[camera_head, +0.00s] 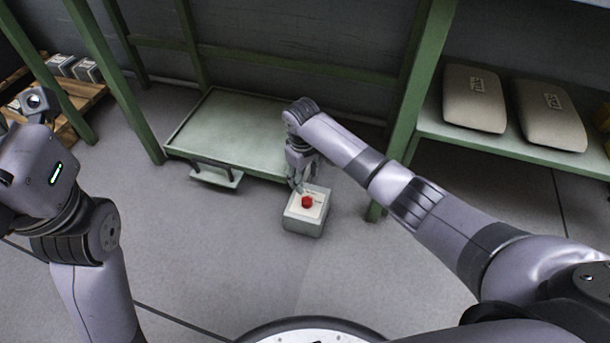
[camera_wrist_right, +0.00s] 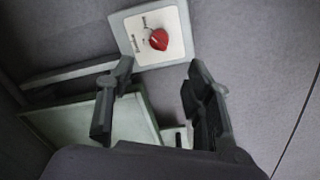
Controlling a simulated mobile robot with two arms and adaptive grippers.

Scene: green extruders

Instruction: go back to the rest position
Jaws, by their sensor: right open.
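Whether a finger touches the box I cannot tell. My left arm (camera_head: 75,215) is raised at the left of the head view. Its gripper jaws are not clearly visible.
A low green tray table (camera_head: 235,130) stands behind the button box. A green shelf (camera_head: 500,146) at the right holds two beige sacks (camera_head: 475,97). Wooden pallets with grey blocks (camera_head: 75,68) lie at the far left. The floor in front is clear.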

